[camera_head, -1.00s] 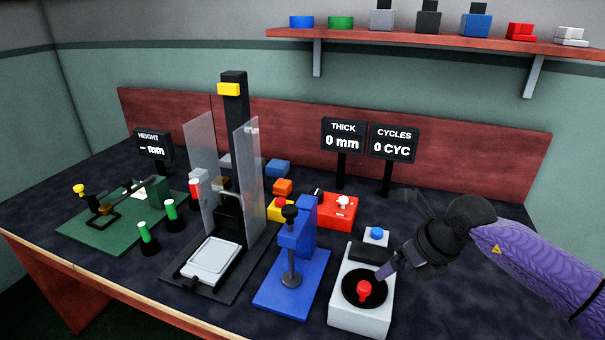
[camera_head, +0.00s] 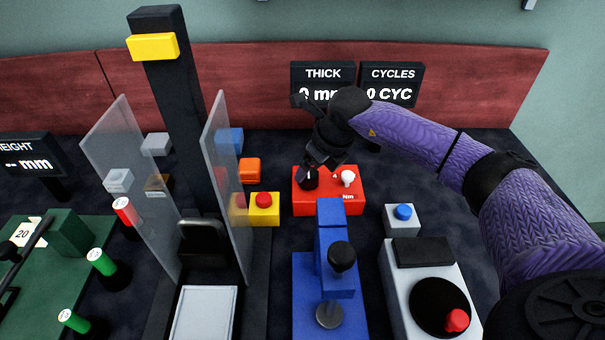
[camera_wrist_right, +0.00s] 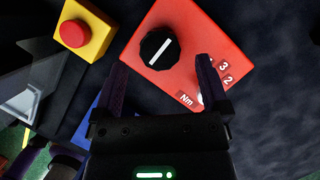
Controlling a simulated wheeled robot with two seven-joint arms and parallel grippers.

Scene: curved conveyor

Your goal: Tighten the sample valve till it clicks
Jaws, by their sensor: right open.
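A red box (camera_head: 325,203) marked "Nm" carries a black dial (camera_head: 308,181) with a white line and a white knob (camera_head: 347,178), which may be the sample valve. My right gripper (camera_head: 322,161) hangs over the box's back left, close to the dial. In the right wrist view, the gripper (camera_wrist_right: 162,72) is open, its fingers spread and empty. The black dial (camera_wrist_right: 158,47) shows just beyond the fingertips, apart from them. The white knob is mostly hidden there behind the right finger.
A blue press (camera_head: 325,270) stands in front of the red box. A yellow box with red button (camera_head: 264,216) is left of it. A white box with blue button (camera_head: 403,224) and a white machine with red knob (camera_head: 425,255) are at the right.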

